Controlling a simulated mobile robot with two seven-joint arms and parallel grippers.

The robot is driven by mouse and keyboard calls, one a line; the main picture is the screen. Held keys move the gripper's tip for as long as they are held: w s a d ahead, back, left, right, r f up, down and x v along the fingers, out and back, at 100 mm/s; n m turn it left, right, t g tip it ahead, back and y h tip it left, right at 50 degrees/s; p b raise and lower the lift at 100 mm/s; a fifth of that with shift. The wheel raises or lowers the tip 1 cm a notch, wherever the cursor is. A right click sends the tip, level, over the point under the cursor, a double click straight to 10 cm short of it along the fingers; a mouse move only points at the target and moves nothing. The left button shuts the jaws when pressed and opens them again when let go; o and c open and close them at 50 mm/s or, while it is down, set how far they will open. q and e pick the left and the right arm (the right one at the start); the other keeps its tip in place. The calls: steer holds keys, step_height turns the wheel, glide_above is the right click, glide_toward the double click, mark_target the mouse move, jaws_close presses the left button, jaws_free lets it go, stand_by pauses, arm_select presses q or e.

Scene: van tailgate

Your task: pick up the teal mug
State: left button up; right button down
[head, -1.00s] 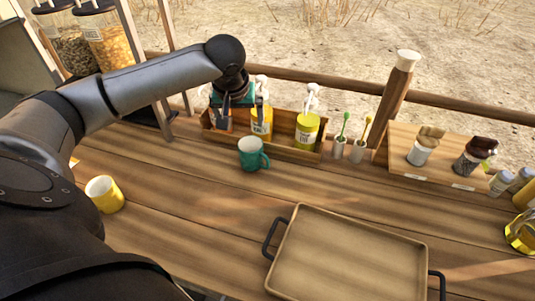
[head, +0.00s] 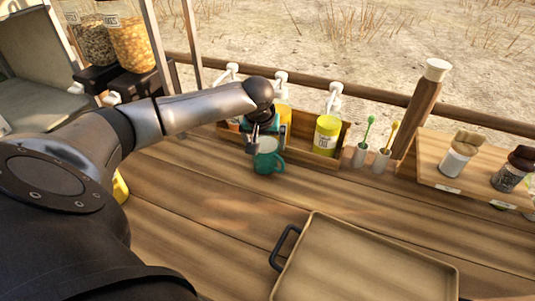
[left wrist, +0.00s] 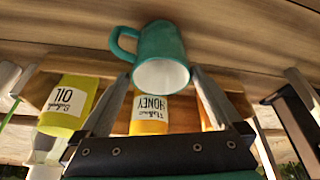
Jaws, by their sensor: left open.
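The teal mug (head: 268,160) stands upright on the wooden counter, in front of the wooden bottle box. In the left wrist view the mug (left wrist: 160,45) appears inverted, its white inside facing the camera and its handle to the left. My right gripper is not in view.
The wooden box (head: 326,161) behind the mug holds pump bottles, including a yellow one (head: 327,135). A tray (head: 365,265) lies in front. A yellow mug (head: 121,187) is mostly hidden behind my left arm.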

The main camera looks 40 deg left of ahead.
mark_target(266, 150)
arm_select(q)
steer(key=shift+b+x, duration=0.85)
steer(key=shift+x, duration=1.8)
steer(key=shift+a, duration=0.1)
